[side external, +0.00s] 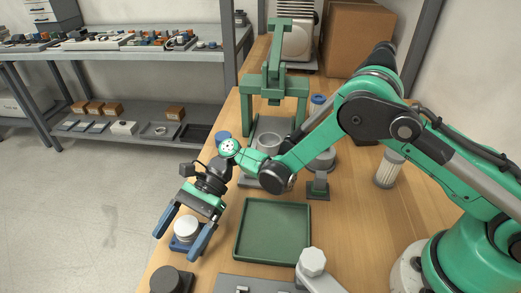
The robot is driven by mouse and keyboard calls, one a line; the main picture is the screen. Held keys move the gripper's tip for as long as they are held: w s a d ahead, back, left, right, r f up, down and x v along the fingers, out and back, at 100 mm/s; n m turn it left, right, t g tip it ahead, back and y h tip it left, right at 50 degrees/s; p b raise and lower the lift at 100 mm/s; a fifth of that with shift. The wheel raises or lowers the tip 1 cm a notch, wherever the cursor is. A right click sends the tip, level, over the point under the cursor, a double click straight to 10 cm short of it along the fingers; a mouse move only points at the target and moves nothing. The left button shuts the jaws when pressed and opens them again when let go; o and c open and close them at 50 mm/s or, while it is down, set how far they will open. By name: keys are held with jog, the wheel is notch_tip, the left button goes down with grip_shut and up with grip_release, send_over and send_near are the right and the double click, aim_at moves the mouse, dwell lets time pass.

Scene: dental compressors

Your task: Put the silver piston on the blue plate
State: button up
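A pale silver, round, piston-like piece (186,228) stands upright near the table's left edge. It appears to rest on the small blue plate (180,245), which shows around its foot. My gripper (177,245) reaches down over them from above. Its two blue fingers are spread wide, one on each side of the piece, with a visible gap on both sides. The gripper looks empty. From this angle I cannot tell how high the fingertips are above the table.
A green tray (272,232) lies empty to the right. A dark cylinder (172,279) stands in front. A white ribbed filter (388,171) is on the right.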

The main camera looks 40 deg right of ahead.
jog(key=shift+r, duration=0.2)
jog(key=v, duration=1.1)
jog(key=shift+w+f, duration=0.1)
jog(key=shift+w+d, duration=0.1)
jog(key=shift+d, duration=0.2)
jog(key=shift+d+r, duration=0.15)
jog(key=shift+r, duration=0.3)
jog(key=s+d+r+n+t+h, duration=0.3)
jog(key=s+d+n+t+h, duration=0.2)
jog(key=d, duration=0.3)
jog(key=s+d+r+n+t+h, duration=0.4)
jog(key=d+n+t+h, duration=0.3)
jog(key=d+n, duration=0.1)
jog(key=shift+s+n, duration=0.3)
jog(key=shift+s, duration=0.1)
